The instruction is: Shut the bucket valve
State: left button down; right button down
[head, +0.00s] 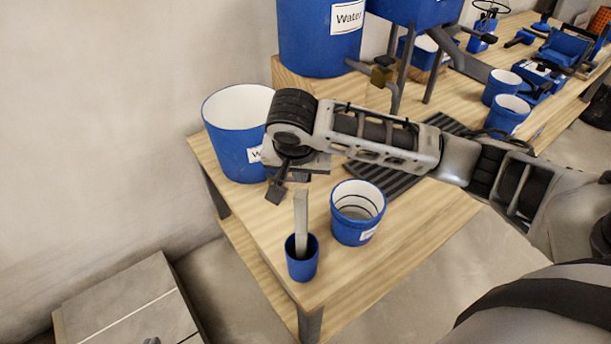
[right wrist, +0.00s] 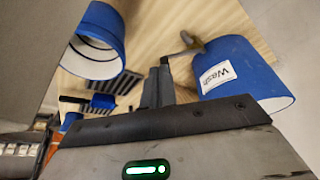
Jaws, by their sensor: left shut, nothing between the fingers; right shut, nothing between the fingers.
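A large blue bucket labelled Water (head: 315,40) stands on a wooden block. A blue bucket with a white inside (head: 232,150) stands at the table's left end. In the right wrist view a bucket labelled Wash (right wrist: 245,72) has a grey and brown fitting (right wrist: 187,46) beside it. My right gripper (head: 275,195) is shut and empty, in front of the white-lined bucket and away from the brass valve. Its fingers (right wrist: 158,88) show near the Wash bucket. My left gripper is not in view.
A small blue bucket (head: 355,228) and a blue cup with a pale stick (head: 302,262) stand on the wooden table (head: 400,250) near its front. A black ribbed mat (head: 385,185) lies under my right arm. Blue tools and cups (head: 503,85) crowd the far right.

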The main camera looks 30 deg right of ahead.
jog(key=b+x, duration=0.2)
jog(key=x, duration=0.8)
jog(key=shift+f, duration=0.15)
jog(key=shift+w+d, duration=0.35)
jog(key=shift+w, duration=0.2)
jog(key=shift+w+d, duration=0.4)
jog(key=shift+w, duration=0.15)
jog(key=shift+w+d, duration=0.35)
jog(key=shift+w, duration=0.15)
pick_arm(q)
jog(key=shift+w+f, duration=0.1)
jog(key=shift+f, duration=0.45)
